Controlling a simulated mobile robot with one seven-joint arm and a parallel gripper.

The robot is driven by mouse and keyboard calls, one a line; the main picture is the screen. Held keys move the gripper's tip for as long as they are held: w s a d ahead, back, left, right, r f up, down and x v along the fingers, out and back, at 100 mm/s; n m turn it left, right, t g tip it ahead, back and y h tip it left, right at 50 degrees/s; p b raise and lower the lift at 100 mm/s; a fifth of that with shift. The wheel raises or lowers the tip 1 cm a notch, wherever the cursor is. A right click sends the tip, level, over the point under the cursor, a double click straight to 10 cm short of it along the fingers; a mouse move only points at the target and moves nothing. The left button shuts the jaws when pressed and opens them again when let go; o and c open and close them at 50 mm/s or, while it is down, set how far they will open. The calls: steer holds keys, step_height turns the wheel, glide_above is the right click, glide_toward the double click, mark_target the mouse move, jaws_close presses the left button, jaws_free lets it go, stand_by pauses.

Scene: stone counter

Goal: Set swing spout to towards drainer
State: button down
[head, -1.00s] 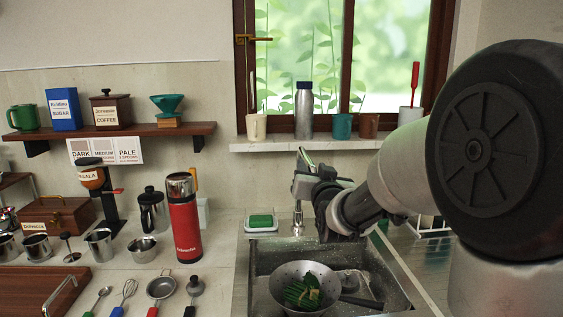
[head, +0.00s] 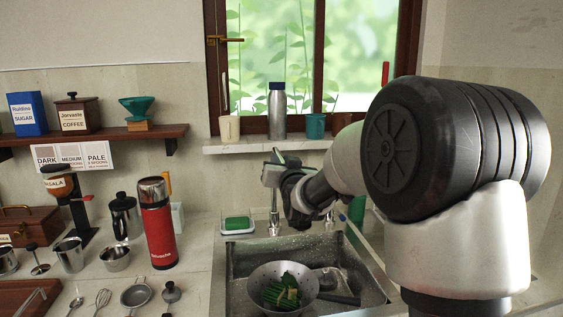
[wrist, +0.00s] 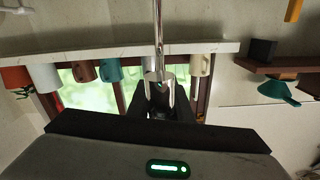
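The chrome tap (head: 274,218) stands behind the sink in the head view, with its upper part mostly hidden by my gripper (head: 270,170). In the wrist view a chrome bar, apparently the spout (wrist: 158,35), comes down from the top edge. It meets a chrome cylinder (wrist: 160,92) between the two dark fingers of my gripper (wrist: 165,105). I cannot tell whether the fingers press on it or stand apart from it. The drainer is not clearly visible in the head view; my arm covers the area right of the sink.
The sink (head: 240,258) holds a colander (head: 258,285) with green vegetables. A green sponge on a dish (head: 237,224) lies left of the tap. A red flask (head: 160,230) stands on the left counter. The window sill (head: 225,146) holds cups and a bottle.

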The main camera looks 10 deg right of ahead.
steer(key=shift+d, duration=0.1)
steer(key=w+d+n+g+y+p, duration=0.4)
steer(key=d+n+y+p, duration=0.4)
steer(key=p, duration=0.7)
steer(key=shift+w+d+n+g+y+p, duration=0.15)
steer(key=shift+d+n+g+y+p, duration=0.35)
steer(key=shift+d+y, duration=1.3)
steer(key=shift+a+y, duration=0.6)
steer(key=shift+a, duration=0.05)
steer(key=shift+r, duration=0.1)
steer(key=c, duration=1.6)
jaws_free()
steer(key=shift+c, duration=0.2)
